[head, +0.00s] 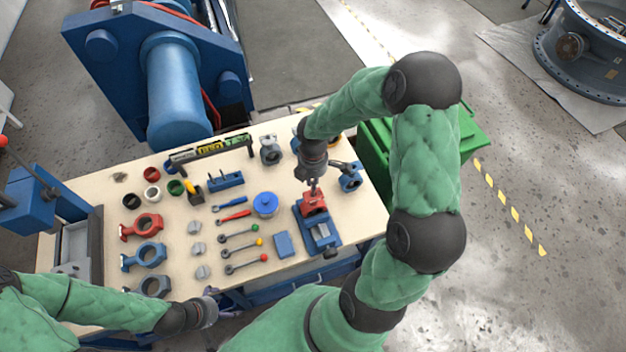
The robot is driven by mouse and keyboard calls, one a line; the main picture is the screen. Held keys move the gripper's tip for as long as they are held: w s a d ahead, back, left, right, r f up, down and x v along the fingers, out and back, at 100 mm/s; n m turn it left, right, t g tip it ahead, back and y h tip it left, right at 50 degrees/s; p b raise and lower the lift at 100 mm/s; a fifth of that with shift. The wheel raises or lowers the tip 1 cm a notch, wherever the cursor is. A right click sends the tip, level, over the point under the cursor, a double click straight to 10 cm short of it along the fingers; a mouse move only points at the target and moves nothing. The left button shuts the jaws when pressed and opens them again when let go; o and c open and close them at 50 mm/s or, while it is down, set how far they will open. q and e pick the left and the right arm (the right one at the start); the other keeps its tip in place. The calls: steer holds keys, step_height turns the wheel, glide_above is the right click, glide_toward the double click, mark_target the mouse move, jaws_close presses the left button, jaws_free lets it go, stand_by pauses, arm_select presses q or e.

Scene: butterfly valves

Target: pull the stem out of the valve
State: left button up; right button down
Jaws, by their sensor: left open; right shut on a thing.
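The red valve (315,204) sits in a blue vise or fixture (320,236) at the right part of the table. My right gripper (314,184) comes down from above and is shut on the stem at the top of the red valve. The stem is small and mostly hidden by the gripper, so I cannot tell how far it sits in the valve. My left gripper (213,303) is open and empty at the table's front edge, far from the valve.
Rods with coloured knobs (240,238), a blue round part (265,204) and a blue block (284,244) lie left of the vise. Red, blue and grey valve bodies (148,254) lie further left. Another valve (351,180) stands close right of my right gripper. A green bin (375,160) is beyond.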

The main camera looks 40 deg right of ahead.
steer(key=shift+w+r+p, duration=0.15)
steer(key=shift+r+p, duration=0.7)
steer(key=shift+r, duration=0.3)
stand_by(1.4)
steer(key=shift+r, duration=0.1)
stand_by(0.6)
steer(key=shift+r, duration=0.1)
steer(key=shift+r+p, duration=2.7)
steer(key=shift+r, duration=0.25)
